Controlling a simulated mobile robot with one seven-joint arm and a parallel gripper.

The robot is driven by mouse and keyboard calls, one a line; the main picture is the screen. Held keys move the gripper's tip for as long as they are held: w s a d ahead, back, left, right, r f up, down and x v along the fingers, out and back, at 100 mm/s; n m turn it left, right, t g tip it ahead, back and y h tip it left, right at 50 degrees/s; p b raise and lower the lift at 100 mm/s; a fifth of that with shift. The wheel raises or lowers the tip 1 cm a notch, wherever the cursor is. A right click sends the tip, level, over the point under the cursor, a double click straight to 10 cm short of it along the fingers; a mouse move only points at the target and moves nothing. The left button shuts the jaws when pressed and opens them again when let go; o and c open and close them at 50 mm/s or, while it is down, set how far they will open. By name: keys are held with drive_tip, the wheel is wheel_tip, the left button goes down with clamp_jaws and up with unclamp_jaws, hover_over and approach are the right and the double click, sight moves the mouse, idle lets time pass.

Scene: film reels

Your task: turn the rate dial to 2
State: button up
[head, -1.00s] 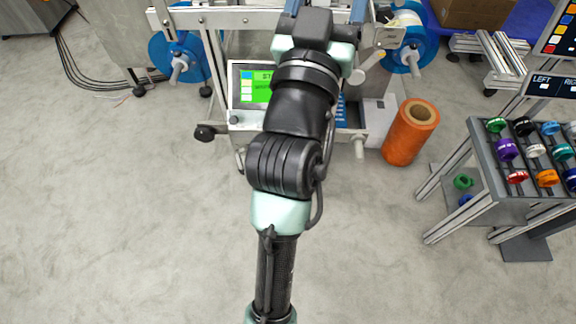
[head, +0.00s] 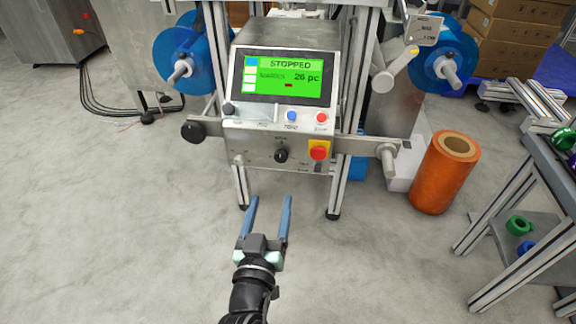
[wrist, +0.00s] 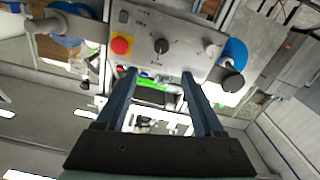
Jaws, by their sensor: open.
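The rate dial, seemingly the small black knob (head: 281,156), sits in the middle of the lower front panel of a metal control box (head: 255,143). Its scale marks are too small to read. The dial also shows in the wrist view (wrist: 161,46), beyond and between my fingertips, with the panel appearing upside down. My gripper (head: 270,198) is open and empty. In the head view its two blue fingers point up toward the panel, below the dial and apart from it. In the wrist view the fingers (wrist: 158,72) stand on either side of an empty gap.
A red stop button (head: 319,150) on a yellow plate is right of the dial. The green screen (head: 288,76) reads STOPPED and 26 pc. A black side knob (head: 193,131) juts out left. An orange roll (head: 444,175) stands on the floor at right. The floor in front is clear.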

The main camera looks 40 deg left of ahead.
sight(280, 158)
drive_tip(key=b+x, duration=0.3)
drive_tip(key=x, duration=0.9)
drive_tip(key=shift+w+a+f+b, duration=0.15)
drive_tip(key=shift+w+a+b, duration=0.15)
drive_tip(key=shift+b, duration=0.1)
clamp_jaws()
